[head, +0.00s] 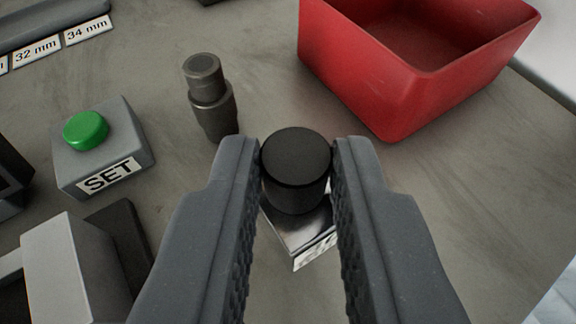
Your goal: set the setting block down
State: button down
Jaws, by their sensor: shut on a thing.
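The setting block (296,236) is a shiny metal block with a black round knob (297,165) on top and a white label on its near side. My gripper (297,150) is shut on the black knob, one grey finger on each side. The block hangs or stands below the fingers, over the grey table (480,215). I cannot tell whether its underside touches the table. The fingers hide parts of its sides.
A red bin (390,95) stands at the back right. A dark stepped cylinder (210,95) stands behind the left finger. A grey SET box with a green button (86,130) is at left, with a grey-and-black fixture (75,270) below it. Bare table lies at right.

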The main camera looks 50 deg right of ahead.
aim_at(293, 258)
jog(key=shift+w+d, duration=0.15)
notch_tip(293, 258, down, 4)
jog(key=shift+r+b, duration=0.2)
jog(key=shift+b, duration=0.55)
jog(key=shift+r, duration=0.1)
jog(key=c, duration=1.3)
grip_release()
jog(key=p+v, duration=0.2)
jog(key=v, duration=1)
